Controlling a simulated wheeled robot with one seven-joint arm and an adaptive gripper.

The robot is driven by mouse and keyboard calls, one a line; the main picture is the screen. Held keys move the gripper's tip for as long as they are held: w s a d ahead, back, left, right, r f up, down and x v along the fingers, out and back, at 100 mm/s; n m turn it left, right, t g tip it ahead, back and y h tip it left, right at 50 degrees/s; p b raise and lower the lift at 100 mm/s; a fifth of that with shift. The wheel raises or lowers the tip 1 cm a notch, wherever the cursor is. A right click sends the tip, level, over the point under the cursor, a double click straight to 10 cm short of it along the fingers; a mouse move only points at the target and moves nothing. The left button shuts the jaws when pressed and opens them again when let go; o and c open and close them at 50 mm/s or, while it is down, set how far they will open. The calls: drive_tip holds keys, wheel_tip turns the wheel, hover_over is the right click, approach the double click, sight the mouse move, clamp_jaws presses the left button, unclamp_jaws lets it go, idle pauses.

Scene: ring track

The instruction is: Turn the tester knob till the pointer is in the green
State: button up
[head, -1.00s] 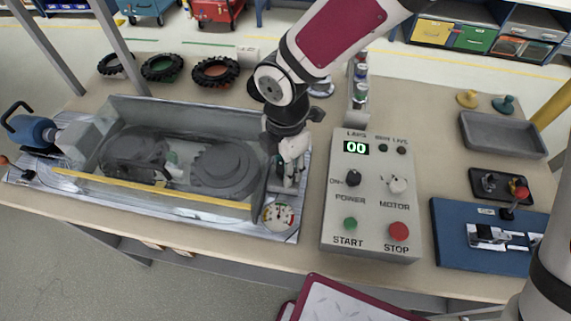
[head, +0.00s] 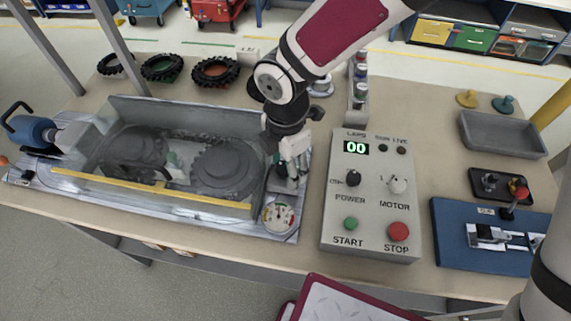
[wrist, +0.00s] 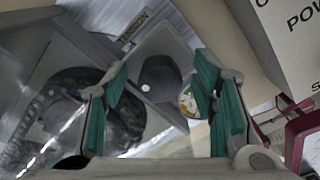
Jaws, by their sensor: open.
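The tester knob (wrist: 160,78) is a dark round knob with a white dot on its near side, on a grey plate in the wrist view. The fingertips of my open gripper (wrist: 162,75), with teal pads, stand on either side of it, with gaps showing. In the head view my gripper (head: 288,165) points down at the right end of the grey track unit and mostly hides the knob. The round white gauge (head: 278,216) sits just in front of it and shows partly in the wrist view (wrist: 188,103). Its pointer is too small to read surely.
A grey control box (head: 372,215) with knobs and buttons stands close to the right of my gripper. The long grey track unit (head: 190,104) with toothed wheels lies to the left. A bottle rack (head: 358,100) stands behind.

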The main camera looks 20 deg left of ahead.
wheel_tip(320, 180, up, 12)
idle(0.4)
drive_tip(key=shift+f, duration=0.1)
idle(0.3)
drive_tip(key=w+d+r+m+t, duration=0.1)
drive_tip(key=d+r+m, duration=0.2)
drive_tip(key=d+m, duration=0.3)
drive_tip(key=d+r+m+t+h, duration=0.1)
drive_tip(key=d+r+m, duration=0.25)
drive_tip(key=d, duration=0.45)
drive_tip(key=w+d+r+m, duration=0.1)
drive_tip(key=d+r+m, duration=0.2)
drive_tip(key=d+m, duration=0.3)
drive_tip(key=s+d+r+m+t+y+p, duration=0.1)
drive_tip(key=s+d+r+m+t, duration=0.1)
drive_tip(key=s+d+m, duration=0.8)
drive_tip(key=d+r+m, duration=0.1)
drive_tip(key=d+m, duration=0.3)
drive_tip(key=shift+s+d+r+m, duration=0.25)
drive_tip(key=shift+s+r+m, duration=0.1)
drive_tip(key=shift+s, duration=0.05)
